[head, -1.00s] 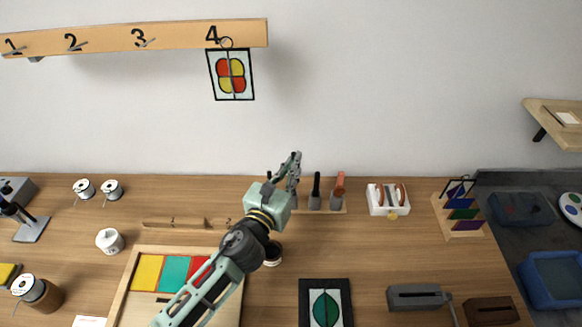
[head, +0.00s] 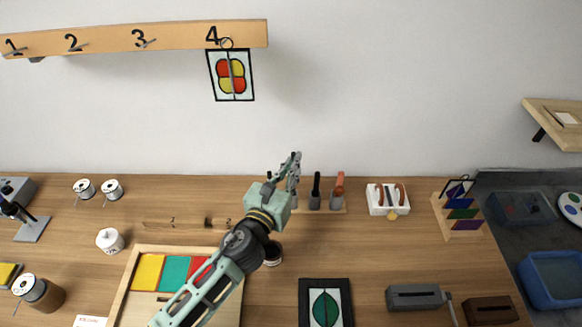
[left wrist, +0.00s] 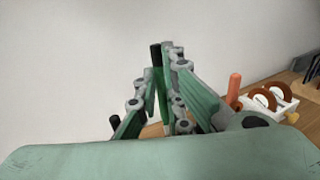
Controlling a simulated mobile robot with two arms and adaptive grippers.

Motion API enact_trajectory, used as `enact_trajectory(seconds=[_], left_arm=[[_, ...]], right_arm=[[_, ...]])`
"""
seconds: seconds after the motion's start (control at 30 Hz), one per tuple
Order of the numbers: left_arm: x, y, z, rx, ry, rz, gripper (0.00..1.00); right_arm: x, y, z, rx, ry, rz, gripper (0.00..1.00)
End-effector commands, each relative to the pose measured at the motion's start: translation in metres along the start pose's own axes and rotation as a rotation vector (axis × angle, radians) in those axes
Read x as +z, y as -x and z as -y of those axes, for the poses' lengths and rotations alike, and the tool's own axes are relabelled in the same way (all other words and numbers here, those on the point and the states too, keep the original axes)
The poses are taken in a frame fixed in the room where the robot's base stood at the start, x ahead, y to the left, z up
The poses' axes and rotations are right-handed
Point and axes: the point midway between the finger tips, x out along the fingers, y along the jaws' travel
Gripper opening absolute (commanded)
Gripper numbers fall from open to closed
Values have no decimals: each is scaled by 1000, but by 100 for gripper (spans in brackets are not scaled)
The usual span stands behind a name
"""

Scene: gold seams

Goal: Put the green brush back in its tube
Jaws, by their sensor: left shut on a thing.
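My left gripper (head: 294,165) is raised at the left end of a small wooden rack (head: 325,211) at the back of the table. In the left wrist view its fingers (left wrist: 163,75) are closed around a narrow upright thing, dark at the top and green lower down, which looks like the green brush (left wrist: 162,98). The fingers hide most of it. In the head view the gripper covers the rack's left end, so I cannot tell whether the brush touches a tube. A black-handled tool (head: 316,185) and an orange-handled tool (head: 339,184) stand in grey tubes beside it.
A white box with brown rolls (head: 388,209) stands right of the rack. A framed green leaf panel (head: 325,303) lies in front. A wooden tray with coloured panes (head: 135,290) lies under my left arm. A panel with red and yellow shapes (head: 231,75) hangs above.

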Motion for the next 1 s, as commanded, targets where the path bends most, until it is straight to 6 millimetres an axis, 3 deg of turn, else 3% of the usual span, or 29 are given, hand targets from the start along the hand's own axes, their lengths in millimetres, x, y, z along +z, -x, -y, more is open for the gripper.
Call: enact_trajectory(seconds=[1.0], left_arm=[[-11,0,0,0,-1,0,0]], right_arm=[[0,-9,0,0,0,-1,100]])
